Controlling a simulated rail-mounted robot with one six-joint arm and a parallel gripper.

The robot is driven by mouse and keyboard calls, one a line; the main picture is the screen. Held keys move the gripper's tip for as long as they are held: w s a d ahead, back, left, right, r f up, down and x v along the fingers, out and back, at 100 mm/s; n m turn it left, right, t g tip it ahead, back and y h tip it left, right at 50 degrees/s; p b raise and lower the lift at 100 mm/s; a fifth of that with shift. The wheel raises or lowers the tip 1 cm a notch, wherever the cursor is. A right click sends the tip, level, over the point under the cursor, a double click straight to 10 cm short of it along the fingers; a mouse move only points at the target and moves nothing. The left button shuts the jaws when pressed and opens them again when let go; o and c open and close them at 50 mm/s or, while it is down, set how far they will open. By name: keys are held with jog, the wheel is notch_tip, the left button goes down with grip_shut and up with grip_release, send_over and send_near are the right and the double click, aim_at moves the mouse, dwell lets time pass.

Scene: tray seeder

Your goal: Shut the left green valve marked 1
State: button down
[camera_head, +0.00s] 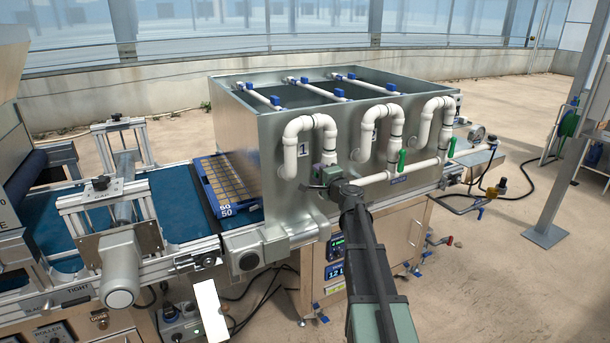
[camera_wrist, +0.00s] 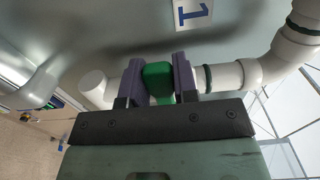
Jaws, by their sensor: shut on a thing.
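The left valve's green handle (camera_wrist: 158,86) sits between the two purple-grey fingers of my gripper (camera_wrist: 158,68) in the wrist view. The fingers are shut on it, one on each side. A white pipe (camera_wrist: 222,78) runs behind the handle, and the label 1 (camera_wrist: 191,12) is on the metal wall above. In the head view my gripper (camera_head: 326,178) is at the pipework below the left bent pipe, by its label 1 (camera_head: 303,149). My gripper and arm mostly hide this valve there, so its exact angle is hard to tell.
Two more green handles, a middle one (camera_head: 401,162) and a right one (camera_head: 451,147), hang on the same white pipe line. The metal tank (camera_head: 240,130) stands close behind. A blue seed tray (camera_head: 212,203) lies on the belt at left. Open floor is at right.

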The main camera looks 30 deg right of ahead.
dwell(0.4)
jog(key=c, duration=0.9)
grip_release()
jog(key=s, duration=1.1)
jog(key=shift+d, duration=0.2)
